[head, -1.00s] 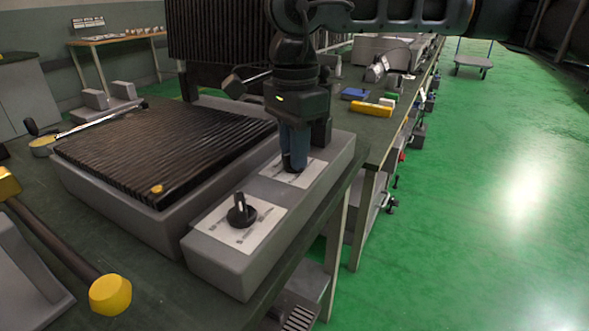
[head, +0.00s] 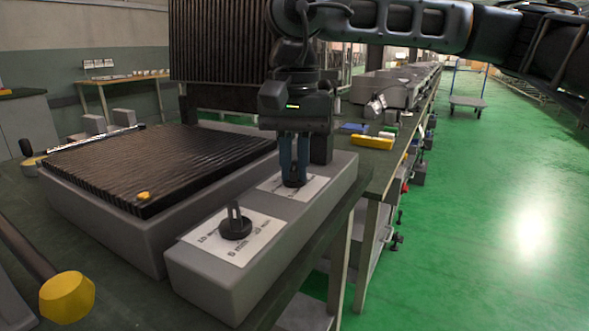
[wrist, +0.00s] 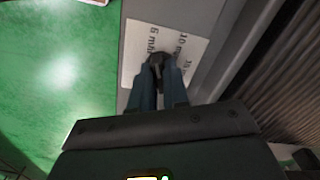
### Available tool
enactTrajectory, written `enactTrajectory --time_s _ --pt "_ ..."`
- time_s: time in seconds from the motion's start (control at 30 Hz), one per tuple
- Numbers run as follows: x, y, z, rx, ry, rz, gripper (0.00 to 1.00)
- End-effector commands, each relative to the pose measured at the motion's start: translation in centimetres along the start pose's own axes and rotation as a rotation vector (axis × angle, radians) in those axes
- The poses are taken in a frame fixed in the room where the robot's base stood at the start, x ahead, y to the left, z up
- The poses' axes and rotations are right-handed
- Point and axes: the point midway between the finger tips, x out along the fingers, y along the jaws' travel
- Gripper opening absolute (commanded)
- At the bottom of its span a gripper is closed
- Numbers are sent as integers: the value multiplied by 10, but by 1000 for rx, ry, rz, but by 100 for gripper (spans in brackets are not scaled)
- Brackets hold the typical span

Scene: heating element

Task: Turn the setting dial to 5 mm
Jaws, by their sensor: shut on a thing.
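A grey control box carries two black dials on white label plates. My gripper (head: 293,180) is over the far dial, pointing down, with its blue-grey fingers shut on the dial's knob. In the wrist view, the far dial (wrist: 157,60) shows as a dark knob between the fingertips, partly hidden by them. Its label plate (wrist: 134,62) bears millimetre marks, of which "10 mm" and what looks like "6 mm" are partly readable. The pointer's exact setting cannot be told. The near dial (head: 236,227) stands free with its black handle upright; its labels are too small to read surely.
A black ribbed plate (head: 150,165) on a grey base lies left of the control box, with a raised ribbed plate (head: 225,50) behind. A yellow knob (head: 67,297) is at the lower left. A yellow object (head: 372,142) lies further along the bench. Green floor is open at right.

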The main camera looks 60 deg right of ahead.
Motion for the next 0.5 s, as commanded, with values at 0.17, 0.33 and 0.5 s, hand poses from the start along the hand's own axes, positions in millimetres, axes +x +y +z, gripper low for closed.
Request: enactTrajectory --time_s 0.17,0.33,0.5 --pt "1 0 0 -70 -1 0 0" --pt "1 0 0 -105 -1 0 0" --pt "0 0 0 -116 -1 0 0"
